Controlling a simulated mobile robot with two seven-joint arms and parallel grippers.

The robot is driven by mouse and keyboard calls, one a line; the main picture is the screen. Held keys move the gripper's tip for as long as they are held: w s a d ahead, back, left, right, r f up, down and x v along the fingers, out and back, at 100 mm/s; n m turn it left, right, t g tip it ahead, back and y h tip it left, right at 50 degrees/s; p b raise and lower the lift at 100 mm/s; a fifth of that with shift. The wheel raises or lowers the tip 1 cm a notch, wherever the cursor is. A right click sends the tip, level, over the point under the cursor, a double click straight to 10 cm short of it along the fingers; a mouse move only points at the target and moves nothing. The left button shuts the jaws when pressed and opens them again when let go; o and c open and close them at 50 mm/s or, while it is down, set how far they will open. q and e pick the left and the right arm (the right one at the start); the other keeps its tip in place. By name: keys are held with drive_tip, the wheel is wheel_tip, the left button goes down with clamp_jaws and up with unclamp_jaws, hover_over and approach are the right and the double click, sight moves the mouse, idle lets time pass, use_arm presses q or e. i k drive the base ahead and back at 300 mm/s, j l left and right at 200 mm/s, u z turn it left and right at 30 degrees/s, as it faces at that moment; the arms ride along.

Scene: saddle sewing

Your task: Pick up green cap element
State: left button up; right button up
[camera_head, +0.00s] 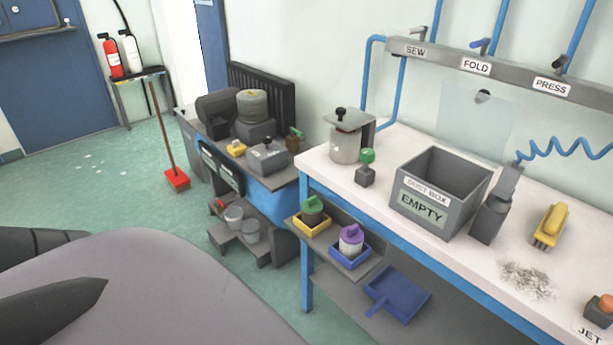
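A dark canister with a green cap (312,205) stands in a small yellow tray (311,228) on the shelf at the left end of the white workbench. A second green-topped thing, a small dark block with a round green knob (367,156), stands on the bench top left of the dust box. I cannot tell which of the two the task means. Neither of my grippers can be made out in this view. Dark pointed shapes and a large grey surface fill the lower left, and I cannot tell what they are.
A purple-capped canister (351,239) sits in a blue tray beside the yellow one. An open dust box marked EMPTY (440,190), a yellow brush (550,225) and pale scraps (527,280) are on the bench. A blue dustpan (402,294) lies below. Floor at left is mostly open.

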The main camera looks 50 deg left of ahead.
sight(312, 208)
drive_tip(key=i+j, duration=0.1)
drive_tip(key=j, duration=0.55)
drive_tip(key=i+j, duration=0.1)
drive_tip(key=j, duration=0.5)
drive_tip(key=i+j, duration=0.1)
drive_tip(key=j, duration=0.55)
